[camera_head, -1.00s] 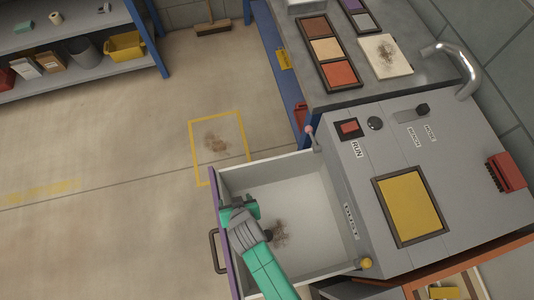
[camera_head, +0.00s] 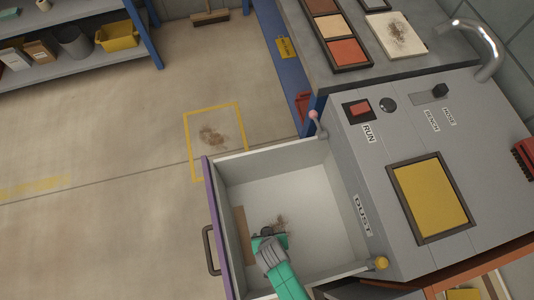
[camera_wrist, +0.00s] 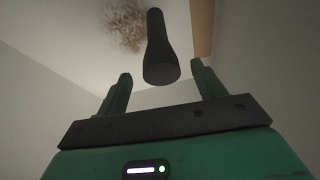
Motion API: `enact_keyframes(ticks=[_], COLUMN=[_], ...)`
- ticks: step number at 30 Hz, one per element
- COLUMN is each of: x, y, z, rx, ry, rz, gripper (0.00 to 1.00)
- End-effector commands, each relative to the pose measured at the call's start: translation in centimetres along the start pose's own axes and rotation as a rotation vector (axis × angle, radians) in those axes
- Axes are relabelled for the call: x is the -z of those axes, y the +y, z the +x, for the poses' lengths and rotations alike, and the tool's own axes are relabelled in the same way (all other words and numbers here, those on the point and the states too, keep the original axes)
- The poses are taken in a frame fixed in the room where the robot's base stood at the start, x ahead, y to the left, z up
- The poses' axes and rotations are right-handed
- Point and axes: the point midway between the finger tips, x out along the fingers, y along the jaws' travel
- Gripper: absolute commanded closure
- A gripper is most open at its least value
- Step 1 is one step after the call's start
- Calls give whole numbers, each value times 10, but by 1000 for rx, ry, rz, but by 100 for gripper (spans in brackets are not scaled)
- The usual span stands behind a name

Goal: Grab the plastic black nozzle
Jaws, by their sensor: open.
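The black plastic nozzle (camera_wrist: 158,45) shows in the wrist view as a dark tapered tube inside the pale drawer. Its wide round end faces the camera, and its narrower part points away. My gripper (camera_wrist: 161,82) is open, with one green finger on each side of the nozzle's near end. A gap shows between the nozzle and both fingers. In the head view my gripper (camera_head: 268,238) is down inside the open drawer (camera_head: 320,205), over its floor. The nozzle is mostly hidden or too small to make out there.
Drawer walls surround my gripper. A brown strip (camera_head: 238,235) lies along the drawer's left side, and a dust patch (camera_head: 280,224) marks its floor. The grey machine (camera_head: 400,140) with a yellow panel (camera_head: 430,195) stands right. A small lever (camera_head: 316,120) rises at the drawer's back corner.

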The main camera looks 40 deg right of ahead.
Motion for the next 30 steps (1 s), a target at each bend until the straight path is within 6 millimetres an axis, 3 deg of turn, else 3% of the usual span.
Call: enact_keyframes(ticks=[1,6,14,15,22,30], x=[-3,-2,2,2,2,3], y=[-1,-2,-1,-1,-1,-1], z=[15,43,43,43,43,39], rx=[1,1,0,0,0,1], ry=[1,2,1,1,1,2], rz=[-1,0,-1,-1,-1,-1], gripper=[31,31,31,33,79,81])
